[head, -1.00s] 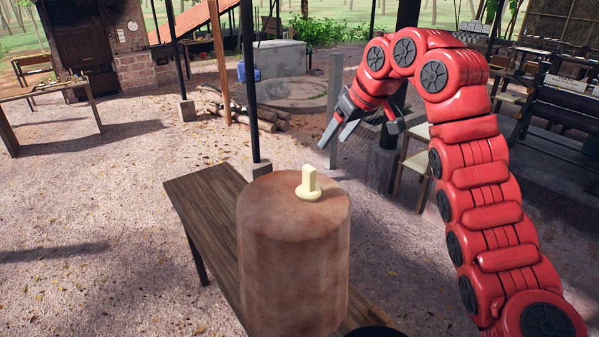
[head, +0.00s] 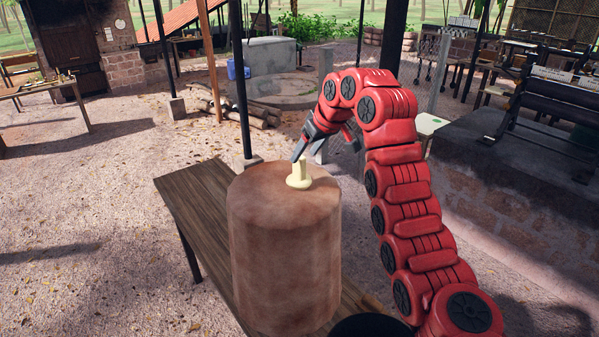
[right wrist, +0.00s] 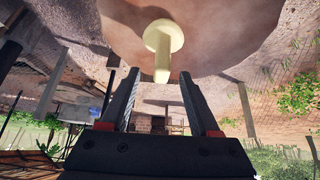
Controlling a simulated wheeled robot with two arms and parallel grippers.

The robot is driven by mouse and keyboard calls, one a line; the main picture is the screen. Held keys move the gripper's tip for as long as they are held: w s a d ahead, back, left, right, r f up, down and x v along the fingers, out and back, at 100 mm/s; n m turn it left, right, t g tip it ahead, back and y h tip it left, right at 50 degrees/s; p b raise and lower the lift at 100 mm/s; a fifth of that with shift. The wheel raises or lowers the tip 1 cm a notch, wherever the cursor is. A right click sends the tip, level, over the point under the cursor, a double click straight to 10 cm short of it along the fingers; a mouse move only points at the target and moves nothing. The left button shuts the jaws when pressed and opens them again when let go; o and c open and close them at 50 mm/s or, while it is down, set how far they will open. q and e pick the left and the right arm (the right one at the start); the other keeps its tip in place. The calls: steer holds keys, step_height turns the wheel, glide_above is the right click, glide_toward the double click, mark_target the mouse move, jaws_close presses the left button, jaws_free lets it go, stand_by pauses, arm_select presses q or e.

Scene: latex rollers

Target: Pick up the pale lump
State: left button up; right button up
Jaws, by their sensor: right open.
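The pale lump (head: 300,173) stands upright on top of a brown, round block (head: 284,240). It has a wide round base and a narrower upright part. My right gripper (head: 309,150) is open, just behind and above the lump in the head view. In the right wrist view the lump (right wrist: 163,45) is ahead of the two open fingers (right wrist: 156,95), with its narrow end pointing toward the space between them. Nothing is held. The block's top (right wrist: 225,30) also shows there. My left gripper is not in view.
The block stands on a dark wooden bench (head: 200,205). A dark round thing (head: 370,326) is at the bottom edge. A roller machine (head: 560,105) on a stone ledge (head: 520,180) stands at the right. Open gravel lies to the left.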

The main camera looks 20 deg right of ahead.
mark_target(303, 158)
steer(key=shift+w+a+f+p, duration=0.15)
steer(key=shift+w+f+p, duration=0.1)
steer(key=shift+f+p, duration=0.1)
steer(key=p+x, duration=0.3)
steer(key=shift+a+f, duration=0.15)
steer(key=shift+f, duration=0.25)
steer(key=shift+w+f, duration=0.2)
steer(key=shift+f, duration=0.15)
jaws_close()
